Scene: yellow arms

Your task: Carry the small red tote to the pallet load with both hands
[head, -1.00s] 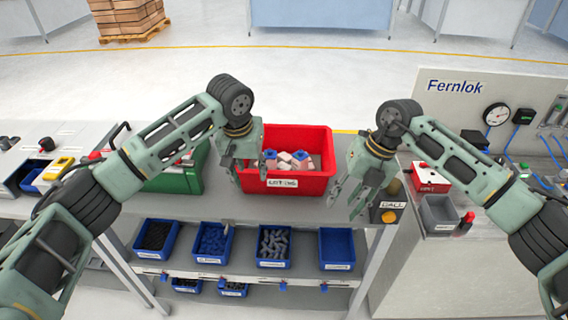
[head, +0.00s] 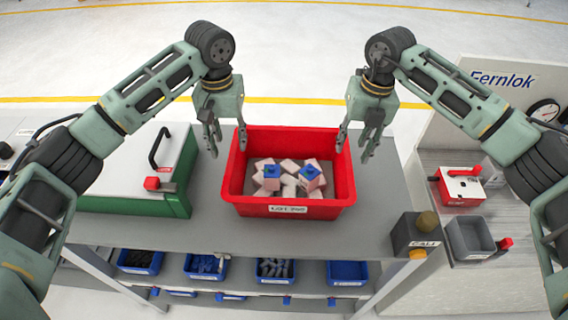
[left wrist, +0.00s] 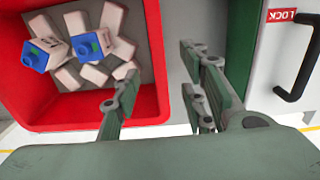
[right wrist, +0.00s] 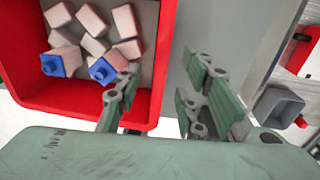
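The small red tote (head: 243,206) stands on the grey bench top, holding several pale pink blocks and two blue-topped pieces. My left gripper (head: 228,144) is open at its left wall, one finger on the inner side and one outside; the tote wall shows between the fingers in the left wrist view (left wrist: 156,60). My right gripper (head: 353,148) is open at the right wall in the same way, and that wall shows in the right wrist view (right wrist: 163,50). I cannot tell whether any finger touches the tote. The pallet load is outside the current views.
A green-sided case (head: 130,204) with a black handle stands left of the tote. A black button box (head: 412,238) and a grey bin (head: 470,238) are to the right. Blue bins (head: 205,266) sit on the shelf below. Open floor lies behind the bench.

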